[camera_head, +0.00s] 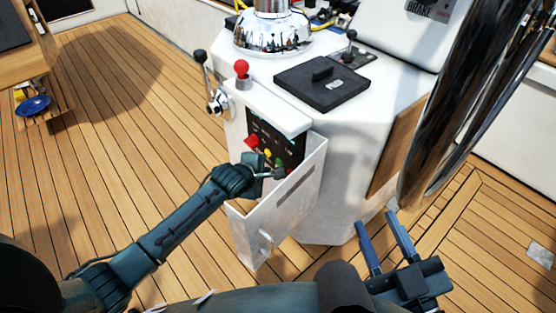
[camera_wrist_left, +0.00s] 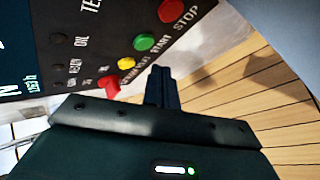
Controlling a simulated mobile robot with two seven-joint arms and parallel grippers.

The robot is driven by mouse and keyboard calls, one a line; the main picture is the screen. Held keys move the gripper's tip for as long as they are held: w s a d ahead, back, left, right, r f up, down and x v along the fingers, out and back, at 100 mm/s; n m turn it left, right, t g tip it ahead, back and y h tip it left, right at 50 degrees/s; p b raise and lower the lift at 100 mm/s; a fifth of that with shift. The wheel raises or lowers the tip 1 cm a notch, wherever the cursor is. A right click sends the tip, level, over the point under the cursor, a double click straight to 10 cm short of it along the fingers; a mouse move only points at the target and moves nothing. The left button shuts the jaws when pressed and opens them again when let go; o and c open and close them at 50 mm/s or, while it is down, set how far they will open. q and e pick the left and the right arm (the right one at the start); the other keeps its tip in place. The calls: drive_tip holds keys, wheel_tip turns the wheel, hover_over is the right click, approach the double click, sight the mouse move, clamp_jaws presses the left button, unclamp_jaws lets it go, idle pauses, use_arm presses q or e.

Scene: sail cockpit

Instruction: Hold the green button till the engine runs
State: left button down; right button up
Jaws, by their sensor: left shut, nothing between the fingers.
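The green button (camera_wrist_left: 145,41) is on a dark engine panel (camera_wrist_left: 60,30), beside the word START in the left wrist view. In the head view, the panel (camera_head: 291,146) sits in an open white box on the pedestal, and the green button (camera_head: 281,166) shows just above my left gripper (camera_head: 280,173). My left gripper is shut and empty. In the left wrist view its fingertips (camera_wrist_left: 160,72) are close below the green button; I cannot tell if they touch it. My right gripper (camera_head: 384,221) is open and empty, low at the right.
A red STOP button (camera_wrist_left: 171,10) and a yellow button (camera_wrist_left: 125,65) flank the green one. The box's open white door (camera_head: 285,205) stands close to my left gripper. A large chrome wheel (camera_head: 465,100) is at the right.

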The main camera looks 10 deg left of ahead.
use_arm(q)
drive_tip(key=s+a+p, duration=0.2)
drive_tip(key=s, duration=0.1)
drive_tip(key=shift+a+r, duration=0.1)
drive_tip(key=shift+a, duration=0.05)
idle(0.5)
